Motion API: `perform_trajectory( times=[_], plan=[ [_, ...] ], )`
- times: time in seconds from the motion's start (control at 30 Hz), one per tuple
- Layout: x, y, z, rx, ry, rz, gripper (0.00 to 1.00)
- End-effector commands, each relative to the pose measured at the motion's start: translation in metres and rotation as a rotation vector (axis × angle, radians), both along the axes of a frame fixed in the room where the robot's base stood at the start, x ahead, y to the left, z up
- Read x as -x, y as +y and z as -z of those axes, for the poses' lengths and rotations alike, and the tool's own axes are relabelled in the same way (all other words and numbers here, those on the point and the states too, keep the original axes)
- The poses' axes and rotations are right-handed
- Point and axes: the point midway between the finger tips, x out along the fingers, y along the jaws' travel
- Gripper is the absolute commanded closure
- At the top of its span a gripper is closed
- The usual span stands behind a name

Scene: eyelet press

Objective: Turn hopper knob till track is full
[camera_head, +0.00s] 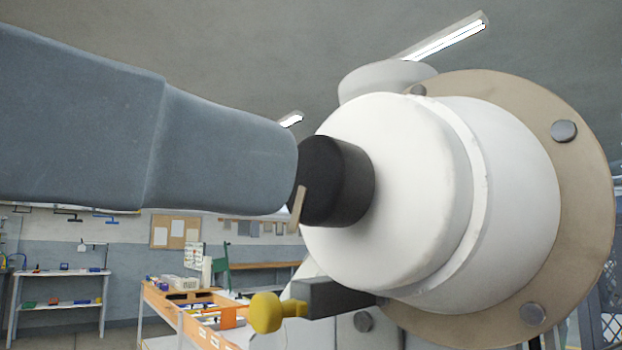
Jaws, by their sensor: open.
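The hopper (385,190) is a large white drum on a round tan flange at the right, seen very close. The black hopper knob (343,180) is a short cylinder sticking out of the left face of the drum. My gripper (280,165), smooth and blue-grey, comes in from the left and is open. Its end overlaps the left end of the knob in the picture. I cannot tell whether it touches the knob. A small tan strip (298,210) shows at the lower left edge of the knob. The track is not visible.
A yellow knob (266,312) on a dark grey bar (330,298) sticks out below the drum. Grey bolts (563,131) stud the flange. Behind are an orange workbench (160,300) with trays and a white shelf (60,304) with small items.

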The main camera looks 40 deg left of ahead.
Motion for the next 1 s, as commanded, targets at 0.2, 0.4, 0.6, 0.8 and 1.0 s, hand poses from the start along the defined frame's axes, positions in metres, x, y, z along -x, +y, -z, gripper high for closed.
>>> perform_trajectory(
  times=[0.2, 0.4, 0.6, 0.8, 1.0],
  plan=[
    [-0.035, -0.003, 0.000, 0.000, -0.001, 0.004, 0.37],
    [-0.058, -0.003, 0.000, 0.001, -0.003, 0.004, 0.37],
    [-0.066, -0.004, 0.000, 0.002, -0.003, 0.003, 0.37],
    [-0.066, -0.004, 0.000, 0.002, -0.003, 0.003, 0.39],
    [-0.066, -0.004, 0.000, 0.002, -0.004, 0.003, 0.78]
  ],
)
